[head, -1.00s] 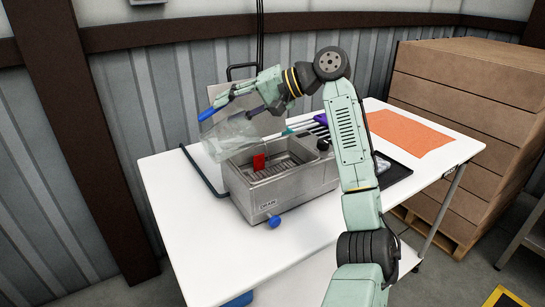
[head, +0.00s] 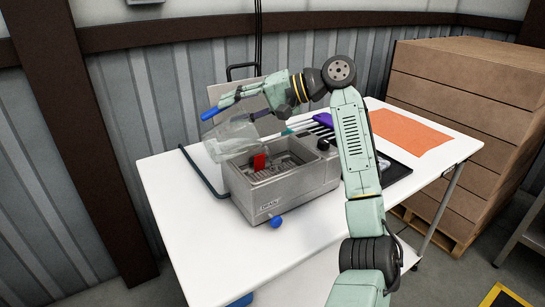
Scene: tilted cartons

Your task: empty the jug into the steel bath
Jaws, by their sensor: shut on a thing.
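The clear jug (head: 228,141) hangs tilted over the left end of the steel bath (head: 254,205), one end reaching over the bath's open top. My gripper (head: 232,97) is shut on the jug from above. A blue piece (head: 210,113) sticks out to the left beyond the fingers; I cannot tell whether it is the jug's handle. Any liquid in the jug is too faint to make out.
A blue drain knob (head: 276,221) juts from the bath's front. A dark bent bar (head: 203,173) lies left of the bath. A black tray (head: 393,169) and orange mat (head: 411,132) lie to the right. The white table's front left (head: 190,230) is clear.

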